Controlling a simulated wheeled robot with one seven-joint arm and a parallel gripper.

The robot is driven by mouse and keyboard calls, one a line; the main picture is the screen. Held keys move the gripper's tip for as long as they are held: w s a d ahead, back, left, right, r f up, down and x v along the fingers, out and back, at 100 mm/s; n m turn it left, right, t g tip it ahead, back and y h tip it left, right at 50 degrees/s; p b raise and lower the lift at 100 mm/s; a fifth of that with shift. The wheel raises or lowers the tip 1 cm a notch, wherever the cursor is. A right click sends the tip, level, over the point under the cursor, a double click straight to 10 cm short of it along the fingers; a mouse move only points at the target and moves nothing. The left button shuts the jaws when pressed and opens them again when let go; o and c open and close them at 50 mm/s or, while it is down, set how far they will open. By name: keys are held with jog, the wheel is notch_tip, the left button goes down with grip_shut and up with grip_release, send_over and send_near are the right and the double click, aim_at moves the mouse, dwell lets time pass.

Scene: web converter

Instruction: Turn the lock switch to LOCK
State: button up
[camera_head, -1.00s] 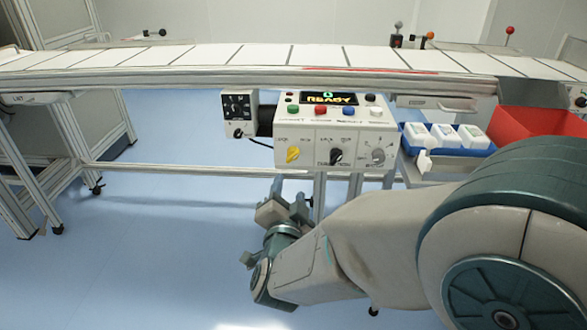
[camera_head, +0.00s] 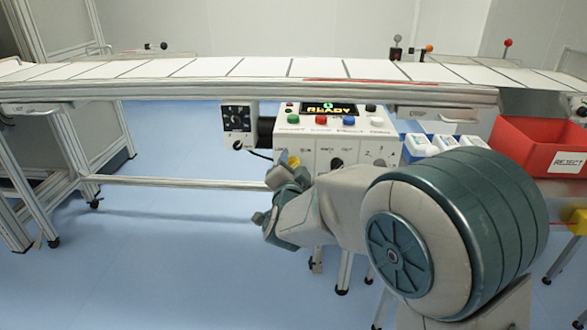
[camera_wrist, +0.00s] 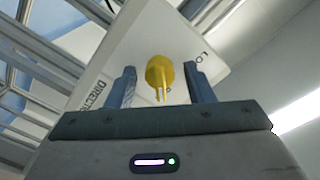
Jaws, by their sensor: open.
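The yellow lock switch (camera_head: 293,161) is on the front of the white control box (camera_head: 307,141), at its lower left, partly hidden by my gripper (camera_head: 287,170). In the wrist view, the yellow switch (camera_wrist: 160,74) sits between the two fingers of my gripper (camera_wrist: 160,82), with a gap on each side. The fingers are open and close to the panel. The switch's exact setting cannot be told.
The box's display (camera_head: 328,108) reads READY above several coloured buttons. A small dark switch panel (camera_head: 238,125) hangs to the left. A conveyor (camera_head: 260,67) runs above. A blue tray of white bottles (camera_head: 420,145) and a red REJECT bin (camera_head: 540,142) are at right.

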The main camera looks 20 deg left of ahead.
jog(key=c, duration=1)
jog(key=n+p, duration=0.2)
jog(key=n, duration=0.2)
jog(key=shift+r, duration=0.15)
jog(key=n+p, duration=0.2)
jog(key=n, duration=0.3)
jog(key=shift+a+p, duration=0.1)
jog(key=shift+p, duration=0.3)
jog(key=n+p, duration=0.2)
jog(key=n, duration=0.3)
jog(key=shift+p, duration=0.3)
jog(key=shift+a+n+p, duration=0.1)
jog(key=shift+n+p, duration=0.9)
jog(key=shift+n, duration=0.9)
